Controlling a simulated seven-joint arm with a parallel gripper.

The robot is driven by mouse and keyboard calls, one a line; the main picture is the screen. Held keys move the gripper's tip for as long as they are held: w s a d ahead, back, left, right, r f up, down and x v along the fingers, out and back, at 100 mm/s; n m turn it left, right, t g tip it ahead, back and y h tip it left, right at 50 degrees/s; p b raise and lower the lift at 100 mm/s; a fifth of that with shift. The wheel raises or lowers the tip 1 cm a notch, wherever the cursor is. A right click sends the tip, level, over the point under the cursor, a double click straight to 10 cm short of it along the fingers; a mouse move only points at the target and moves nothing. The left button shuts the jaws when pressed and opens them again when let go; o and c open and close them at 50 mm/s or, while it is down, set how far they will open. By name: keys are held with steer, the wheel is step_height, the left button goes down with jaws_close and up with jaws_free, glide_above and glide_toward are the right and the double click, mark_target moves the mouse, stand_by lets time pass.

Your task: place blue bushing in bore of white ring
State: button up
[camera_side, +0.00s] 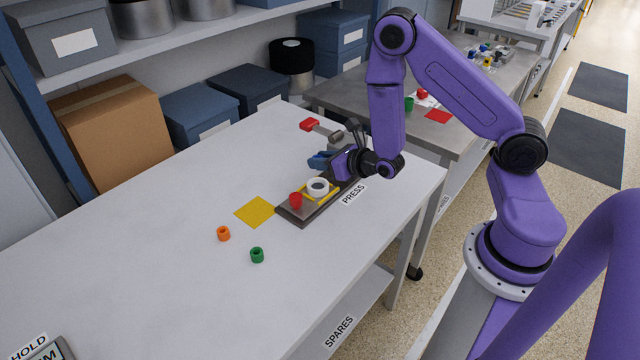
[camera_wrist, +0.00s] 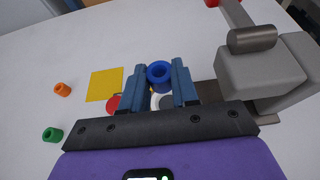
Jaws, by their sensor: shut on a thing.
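My gripper (camera_wrist: 160,85) is shut on the blue bushing (camera_wrist: 160,75), which sits between its two blue-grey fingers in the wrist view. The bushing's open end faces the camera. The white ring (camera_side: 318,187) sits on the yellow part of the dark press base (camera_side: 290,215). The bushing appears apart from the ring.
Orange (camera_side: 223,233) and green (camera_side: 257,255) bushings and a yellow square (camera_side: 256,212) lie to the left. The press's grey block (camera_wrist: 262,72) and red-handled lever (camera_side: 318,128) are close to my gripper.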

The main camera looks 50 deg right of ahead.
mark_target(322, 181)
steer(key=shift+f, duration=3.35)
steer(key=shift+s+f, duration=0.1)
steer(key=shift+f, duration=0.1)
